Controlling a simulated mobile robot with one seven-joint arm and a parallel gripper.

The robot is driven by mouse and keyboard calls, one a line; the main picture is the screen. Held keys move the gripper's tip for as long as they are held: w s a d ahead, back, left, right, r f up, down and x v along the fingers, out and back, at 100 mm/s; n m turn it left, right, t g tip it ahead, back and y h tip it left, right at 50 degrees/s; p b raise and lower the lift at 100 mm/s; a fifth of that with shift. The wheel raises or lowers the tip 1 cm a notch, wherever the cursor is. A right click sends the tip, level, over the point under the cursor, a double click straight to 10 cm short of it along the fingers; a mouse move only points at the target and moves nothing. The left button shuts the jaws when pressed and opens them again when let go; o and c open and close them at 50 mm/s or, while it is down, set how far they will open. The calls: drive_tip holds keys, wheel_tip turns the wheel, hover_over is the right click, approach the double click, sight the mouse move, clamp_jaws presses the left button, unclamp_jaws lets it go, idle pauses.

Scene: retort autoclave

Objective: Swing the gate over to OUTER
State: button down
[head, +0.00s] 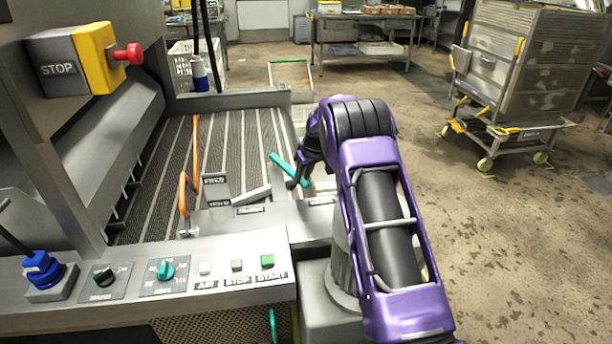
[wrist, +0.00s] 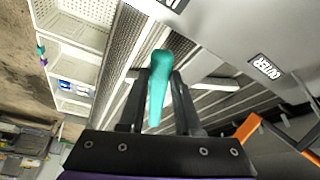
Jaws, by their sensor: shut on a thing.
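The gate's teal handle (head: 280,162) sticks up at the right end of the slatted conveyor bed in the head view. My gripper (head: 296,182) is at this handle. In the wrist view the teal handle (wrist: 158,85) stands between the two dark fingers of my gripper (wrist: 158,88), which are shut on it. A pale flat bar (head: 252,195), perhaps part of the gate, lies slanted on the bed left of the handle. The OUTER label (wrist: 266,67) is on a grey plate at the right in the wrist view. The handle's foot is hidden.
An orange lever (head: 184,196) stands left of the gate, beside a labelled grey plate (head: 216,190). The control panel (head: 210,284) with buttons and knobs is in front. A red stop button (head: 129,54) juts out at upper left. Open floor lies right of my arm.

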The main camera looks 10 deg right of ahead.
drive_tip(key=a+m, duration=0.1)
drive_tip(key=a, duration=0.1)
drive_tip(key=s+a+m+h, duration=0.1)
drive_tip(key=a, duration=0.1)
drive_tip(key=a+m, duration=0.2)
drive_tip(key=shift+s+a+t, duration=0.2)
drive_tip(key=shift+s+t, duration=0.1)
drive_tip(key=shift+s, duration=0.05)
drive_tip(key=w+a+m+h, duration=0.1)
drive_tip(key=a+m+h, duration=0.1)
drive_tip(key=a+m, duration=0.3)
drive_tip(key=shift+w+a+m+h+p, duration=0.3)
drive_tip(key=shift+a+p, duration=0.1)
drive_tip(key=shift+a, duration=1)
drive_tip(key=c, duration=0.6)
unclamp_jaws()
drive_tip(key=v, duration=1.7)
drive_tip(key=shift+w+r, duration=0.2)
drive_tip(key=shift+r, duration=0.15)
